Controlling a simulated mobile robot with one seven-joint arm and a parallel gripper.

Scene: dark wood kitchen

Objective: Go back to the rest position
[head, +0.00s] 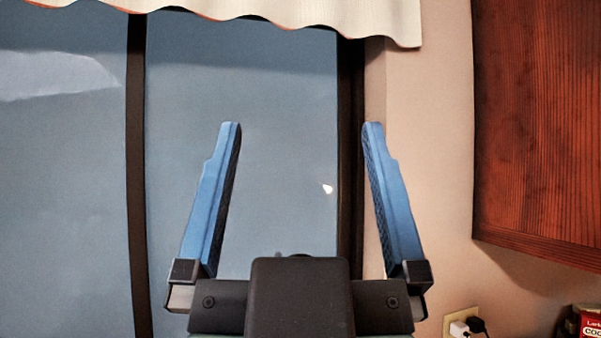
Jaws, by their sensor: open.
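My gripper (301,130) is in the middle of the head view, with its two blue fingers pointing up. The fingers stand wide apart, and nothing is between them. Its black palm and finger mounts show at the bottom of the view. The fingers appear in front of the window and its right frame. I cannot tell how far the gripper is from the window.
A window (270,90) with dark frame bars fills the left and middle. A pale wavy valance (300,12) hangs along the top. A dark wood cabinet (540,130) is at the right. A wall outlet (460,322) with plugs and a red package (588,322) are at lower right.

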